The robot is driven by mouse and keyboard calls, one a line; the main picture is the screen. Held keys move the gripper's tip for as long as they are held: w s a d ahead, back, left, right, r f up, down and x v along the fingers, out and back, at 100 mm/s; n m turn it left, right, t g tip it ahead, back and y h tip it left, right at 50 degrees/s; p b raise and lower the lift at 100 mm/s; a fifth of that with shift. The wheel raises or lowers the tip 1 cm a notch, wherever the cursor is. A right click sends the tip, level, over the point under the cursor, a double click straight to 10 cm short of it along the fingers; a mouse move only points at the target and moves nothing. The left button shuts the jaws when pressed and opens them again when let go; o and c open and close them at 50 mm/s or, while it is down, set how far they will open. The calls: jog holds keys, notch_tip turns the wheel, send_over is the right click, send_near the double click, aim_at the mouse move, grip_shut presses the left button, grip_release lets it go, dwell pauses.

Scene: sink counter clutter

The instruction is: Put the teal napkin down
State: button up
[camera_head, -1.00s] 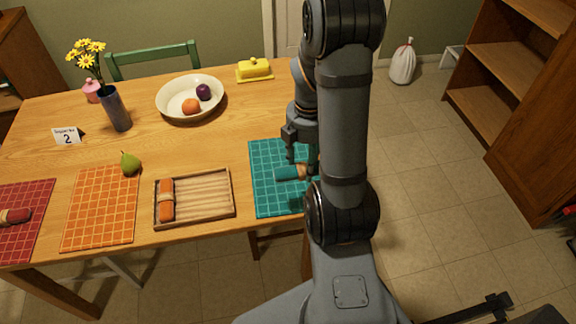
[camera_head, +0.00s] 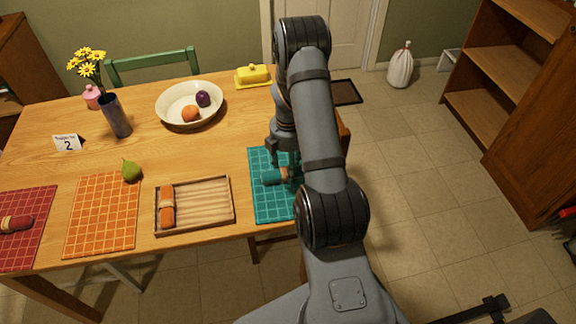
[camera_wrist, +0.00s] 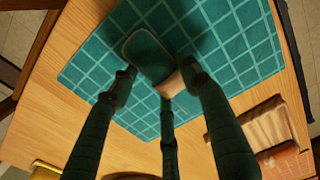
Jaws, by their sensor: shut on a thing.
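The teal napkin (camera_head: 271,178) is rolled, with a tan ring around it, and is over the teal placemat (camera_head: 270,208) at the table's right end. My gripper (camera_head: 285,171) is around the napkin from above, partly hidden by my arm in the head view. In the wrist view, the gripper's fingers (camera_wrist: 160,82) close around the ring end of the napkin (camera_wrist: 150,54), with the gridded placemat (camera_wrist: 245,50) beneath. I cannot tell whether the napkin touches the placemat.
A wooden tray (camera_head: 205,221) with a rolled orange napkin (camera_head: 167,207) lies left of the teal placemat. Farther left are an orange placemat (camera_head: 100,225), a pear (camera_head: 131,170), and a red placemat (camera_head: 35,250) with a red napkin (camera_head: 17,223). A bowl (camera_head: 190,119) stands behind.

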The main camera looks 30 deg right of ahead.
jog(key=shift+f, duration=0.25)
jog(key=o, duration=1.1)
jog(key=shift+r, duration=0.1)
jog(key=shift+o, duration=0.2)
jog(key=shift+r, duration=0.65)
notch_tip(320, 180, up, 11)
